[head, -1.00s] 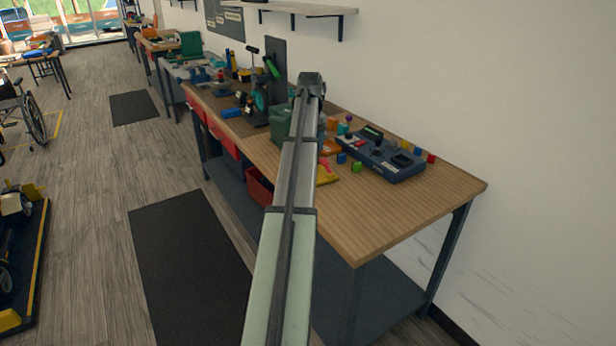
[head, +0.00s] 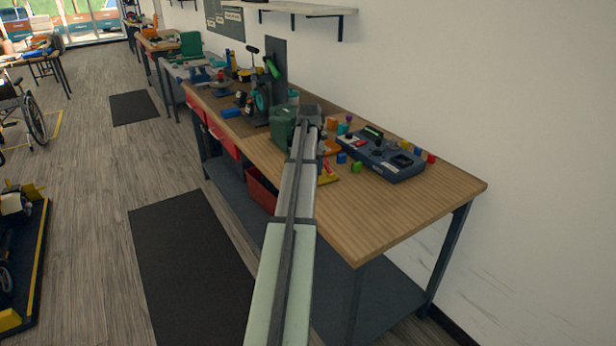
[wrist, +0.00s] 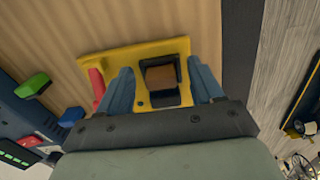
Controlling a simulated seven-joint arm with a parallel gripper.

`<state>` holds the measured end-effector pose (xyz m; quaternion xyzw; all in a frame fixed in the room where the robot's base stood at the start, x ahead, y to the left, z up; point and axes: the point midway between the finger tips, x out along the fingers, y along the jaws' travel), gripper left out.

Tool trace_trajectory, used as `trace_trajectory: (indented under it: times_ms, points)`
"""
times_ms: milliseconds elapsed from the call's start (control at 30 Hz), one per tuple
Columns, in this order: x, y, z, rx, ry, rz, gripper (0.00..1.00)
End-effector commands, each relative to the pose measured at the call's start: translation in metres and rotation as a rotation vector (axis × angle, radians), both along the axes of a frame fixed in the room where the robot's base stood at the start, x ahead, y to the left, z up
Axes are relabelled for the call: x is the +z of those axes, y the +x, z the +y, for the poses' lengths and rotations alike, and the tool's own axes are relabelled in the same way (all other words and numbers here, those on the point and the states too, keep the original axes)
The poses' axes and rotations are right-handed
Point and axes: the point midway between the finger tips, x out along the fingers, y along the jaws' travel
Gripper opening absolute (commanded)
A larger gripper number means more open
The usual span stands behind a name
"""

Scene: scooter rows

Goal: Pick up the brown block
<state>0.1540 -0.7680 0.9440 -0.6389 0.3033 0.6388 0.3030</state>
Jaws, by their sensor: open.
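The brown block (wrist: 161,78) shows in the wrist view, sitting in a dark square frame on a yellow board (wrist: 110,62). My gripper (wrist: 160,70) is open, with one blue-grey finger on each side of the block and visible gaps between. I cannot tell how far above the board the fingertips are. In the head view the yellow board (head: 329,178) lies on the workbench (head: 400,205), partly behind my arm. The brown block and the fingertips are hidden there.
A red piece (wrist: 97,84) stands on the board beside the left finger. A green block (wrist: 32,84), a blue block (wrist: 71,116) and a dark control box (head: 385,158) are close by. The bench's front right is clear.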

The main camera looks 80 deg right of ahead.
Motion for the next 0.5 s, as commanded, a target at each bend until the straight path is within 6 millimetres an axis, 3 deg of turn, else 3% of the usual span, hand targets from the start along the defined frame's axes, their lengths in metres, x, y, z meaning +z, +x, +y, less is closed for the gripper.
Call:
trace_trajectory:
  times_ms: [200,500]
  points:
    - [-0.0015,0.0000,-0.0001,0.000,0.000,0.000,0.66]
    - [-0.0013,0.0000,-0.0001,0.000,0.000,0.000,0.38]
